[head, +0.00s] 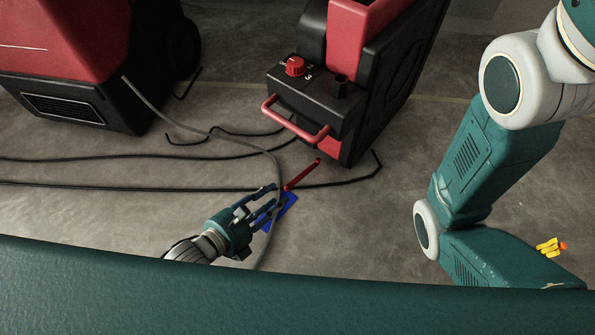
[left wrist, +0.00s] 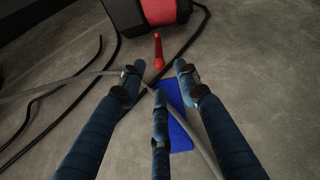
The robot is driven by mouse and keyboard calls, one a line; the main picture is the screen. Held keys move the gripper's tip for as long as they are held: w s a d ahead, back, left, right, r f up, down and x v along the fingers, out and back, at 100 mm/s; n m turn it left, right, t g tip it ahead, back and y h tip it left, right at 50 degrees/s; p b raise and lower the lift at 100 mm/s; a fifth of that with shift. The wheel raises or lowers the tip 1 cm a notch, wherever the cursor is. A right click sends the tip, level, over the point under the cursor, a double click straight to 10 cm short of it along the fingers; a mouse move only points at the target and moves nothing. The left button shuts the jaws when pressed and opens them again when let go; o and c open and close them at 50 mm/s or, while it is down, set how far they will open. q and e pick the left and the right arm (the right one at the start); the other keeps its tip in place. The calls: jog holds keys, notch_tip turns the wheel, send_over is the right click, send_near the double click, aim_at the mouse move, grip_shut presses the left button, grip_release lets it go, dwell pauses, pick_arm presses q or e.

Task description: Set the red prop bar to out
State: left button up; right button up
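The red prop bar (head: 302,174) is a short red rod at the front foot of the red and black machine (head: 350,150), slanting down toward my left gripper. In the left wrist view the bar (left wrist: 158,50) is seen nearly end-on, ahead of the fingers. My left gripper (head: 268,199) is open, its three fingers spread with nothing held; they (left wrist: 157,78) stop short of the bar. My right arm (head: 470,170) comes down at the right, but its gripper is not seen.
A blue flat piece (head: 283,209) lies on the floor under my left fingers. A grey cable (head: 272,155) crosses past them. Black cables (head: 100,187) run along the floor. Another red machine (head: 70,50) stands at upper left. A yellow and orange item (head: 547,246) is at lower right.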

aim_at(296, 179)
pick_arm(q)
jog(key=shift+r+m, duration=0.1)
jog(key=shift+m, duration=0.3)
jog(key=shift+w, duration=0.1)
jog(key=b+x, duration=0.7)
jog(key=x, duration=0.2)
jog(key=shift+w+f, duration=0.15)
jog(key=shift+f, duration=0.1)
jog(key=shift+w+d+f+b, duration=0.1)
jog(key=shift+w+d+b, duration=0.25)
jog(key=shift+w, duration=0.1)
grip_shut()
